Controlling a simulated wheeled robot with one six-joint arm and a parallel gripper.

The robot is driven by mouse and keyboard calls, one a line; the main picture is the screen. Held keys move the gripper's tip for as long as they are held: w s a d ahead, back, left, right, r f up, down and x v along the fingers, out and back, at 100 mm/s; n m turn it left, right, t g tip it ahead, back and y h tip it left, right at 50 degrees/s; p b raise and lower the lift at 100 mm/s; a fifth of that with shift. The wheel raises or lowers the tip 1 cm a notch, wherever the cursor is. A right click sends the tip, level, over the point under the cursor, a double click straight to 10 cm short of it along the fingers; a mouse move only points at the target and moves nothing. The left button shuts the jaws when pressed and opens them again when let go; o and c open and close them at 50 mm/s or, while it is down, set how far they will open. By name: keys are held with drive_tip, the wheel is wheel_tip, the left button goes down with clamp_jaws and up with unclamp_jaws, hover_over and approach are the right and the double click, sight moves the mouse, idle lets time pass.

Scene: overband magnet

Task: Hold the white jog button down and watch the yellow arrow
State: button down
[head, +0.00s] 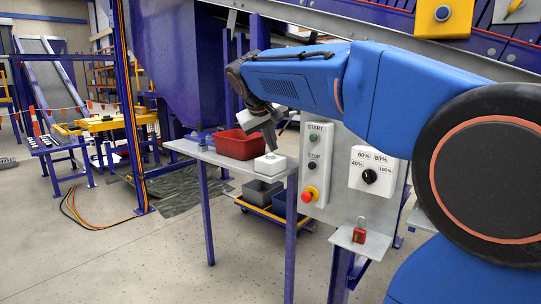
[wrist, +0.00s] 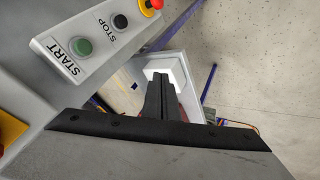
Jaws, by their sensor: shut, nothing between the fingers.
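A white box (head: 269,166), which looks like the jog button's housing, stands on the grey shelf's right end in the head view. The white box (wrist: 176,66) also shows past my fingers in the wrist view. My gripper (head: 272,147) points down, its shut fingertips at the top of the box. In the wrist view my gripper (wrist: 160,77) has its dark fingers together and empty, covering part of the box. The button cap is hidden or too small to tell, as is contact. A yellow arrow (head: 515,6) shows on a pale plate at the top right, cut by the frame edge.
A red bin (head: 240,144) stands left of the box. The control panel to the right carries START (head: 314,138), STOP (head: 312,165), a red emergency stop (head: 309,195) and a percentage dial (head: 369,176). A red padlock (head: 360,231) is on a small ledge. Floor at left is open.

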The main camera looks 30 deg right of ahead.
wheel_tip(320, 180, up, 6)
drive_tip(key=m+h, duration=0.1)
drive_tip(key=h, duration=0.1)
hover_over(269, 157)
drive_tip(key=shift+r, duration=0.15)
drive_tip(key=shift+f, duration=4.4)
drive_tip(key=shift+f, duration=0.15)
drive_tip(key=shift+f, duration=0.3)
drive_tip(key=shift+f, duration=0.5)
idle(0.6)
drive_tip(key=shift+r, duration=0.95)
